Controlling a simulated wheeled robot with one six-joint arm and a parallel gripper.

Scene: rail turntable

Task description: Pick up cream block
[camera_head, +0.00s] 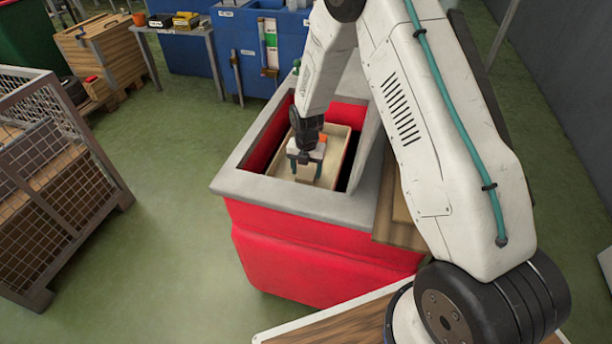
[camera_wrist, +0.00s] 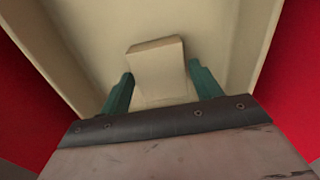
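The cream block (camera_wrist: 158,70) stands on the floor of a cream tray, between the two green fingers of my gripper (camera_wrist: 160,88) in the wrist view. The fingers are apart, one on each side of the block. Thin gaps seem to show beside it, but contact is hard to judge. The block looks slightly turned relative to the gripper. In the head view my gripper (camera_head: 305,170) points down into the tray (camera_head: 340,146), and its body hides most of the block.
The tray sits inside a red bin (camera_head: 300,255) with a wide grey rim (camera_head: 295,201), whose walls surround my gripper. A small orange item (camera_head: 322,138) shows by the gripper. A wire-mesh crate (camera_head: 50,185) stands at left, and blue cabinets (camera_head: 245,45) stand behind.

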